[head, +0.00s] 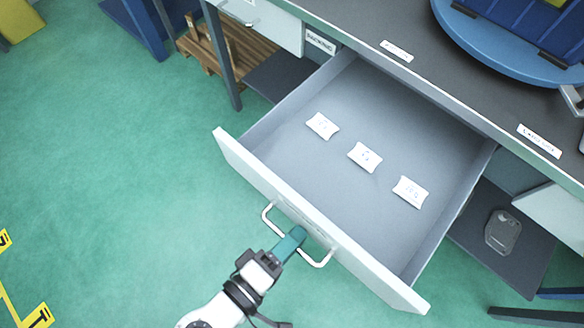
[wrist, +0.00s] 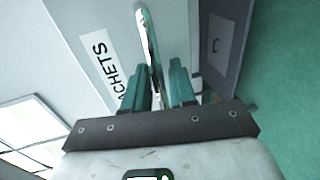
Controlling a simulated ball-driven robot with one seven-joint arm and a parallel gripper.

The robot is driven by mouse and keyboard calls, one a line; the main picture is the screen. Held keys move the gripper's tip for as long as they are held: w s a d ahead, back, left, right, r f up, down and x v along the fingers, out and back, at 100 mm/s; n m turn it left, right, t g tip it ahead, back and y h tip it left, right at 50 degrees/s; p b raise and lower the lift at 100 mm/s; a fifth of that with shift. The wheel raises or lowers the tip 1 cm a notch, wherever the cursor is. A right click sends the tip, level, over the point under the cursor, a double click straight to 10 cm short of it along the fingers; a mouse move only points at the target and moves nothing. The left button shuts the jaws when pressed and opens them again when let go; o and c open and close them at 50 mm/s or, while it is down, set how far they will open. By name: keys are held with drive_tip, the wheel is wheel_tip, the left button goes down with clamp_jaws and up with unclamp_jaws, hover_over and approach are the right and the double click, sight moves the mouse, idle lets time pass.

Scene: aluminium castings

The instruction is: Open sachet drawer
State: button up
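The sachet drawer (head: 262,178) is pulled far out from under the worktop, its grey interior in plain view. Several small white sachets, in a row, lie inside, among them a middle one (head: 365,157). A white bar handle (head: 318,261) is on the drawer's pale front. My gripper (head: 291,242) is at the handle's middle. In the wrist view, the teal fingers of my gripper (wrist: 159,85) stand close on either side of the handle (wrist: 153,50), shut on it. The front's label, partly hidden, reads "ACHETS" (wrist: 108,70).
The worktop (head: 350,20) carries a round blue platform (head: 480,45) at the top right. A second drawer (head: 265,22) is shut at the top left. A dark shelf (head: 505,260) is right of the drawer. Green floor (head: 110,160) is clear to the left.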

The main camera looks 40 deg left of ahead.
drive_tip(key=shift+o, duration=0.2)
drive_tip(key=v, duration=1)
drive_tip(key=shift+s, duration=0.4)
